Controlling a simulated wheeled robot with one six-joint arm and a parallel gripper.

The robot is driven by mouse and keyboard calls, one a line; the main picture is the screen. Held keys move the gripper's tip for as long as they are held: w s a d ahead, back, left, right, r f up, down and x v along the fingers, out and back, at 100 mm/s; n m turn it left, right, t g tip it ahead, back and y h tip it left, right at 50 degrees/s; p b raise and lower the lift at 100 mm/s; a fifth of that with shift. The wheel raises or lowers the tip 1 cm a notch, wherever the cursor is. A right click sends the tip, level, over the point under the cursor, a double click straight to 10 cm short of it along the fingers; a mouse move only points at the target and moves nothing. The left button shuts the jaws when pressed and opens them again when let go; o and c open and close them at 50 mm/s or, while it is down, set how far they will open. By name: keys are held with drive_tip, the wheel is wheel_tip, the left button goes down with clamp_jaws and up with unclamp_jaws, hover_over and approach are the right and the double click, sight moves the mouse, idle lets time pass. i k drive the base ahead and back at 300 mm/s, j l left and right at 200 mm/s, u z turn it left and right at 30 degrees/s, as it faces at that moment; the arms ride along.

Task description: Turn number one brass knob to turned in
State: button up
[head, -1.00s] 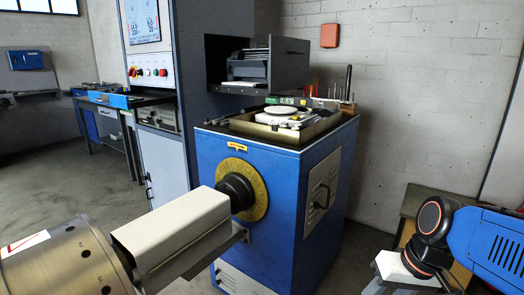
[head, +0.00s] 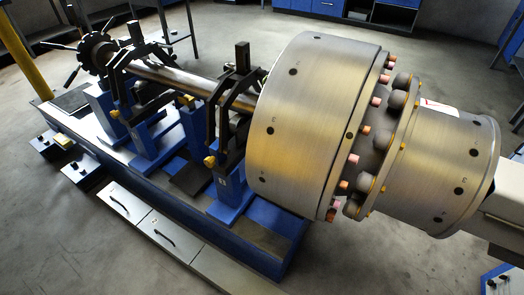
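Several small brass-yellow knobs show on the balancing machine. One knob (head: 210,161) is on the near bearing stand, just left of the large rotor drum (head: 297,125). Another knob (head: 186,99) is farther back along the shaft. A third knob (head: 115,113) is on the far bearing stand. A small mark shows on the near blue pedestal (head: 228,200), too small to read. I cannot tell which knob is number one or how far any is turned. My gripper is not in view.
The blue machine bed (head: 150,195) runs from the far left to the front centre. Grey drawers (head: 155,228) lie along its near side. The drum and its coupling (head: 430,165) fill the right. The floor (head: 60,250) at lower left is clear.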

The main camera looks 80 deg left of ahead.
sight(209, 162)
drive_tip(key=k+u, duration=0.3)
drive_tip(key=k+j+u, duration=0.1)
drive_tip(key=u, duration=2.05)
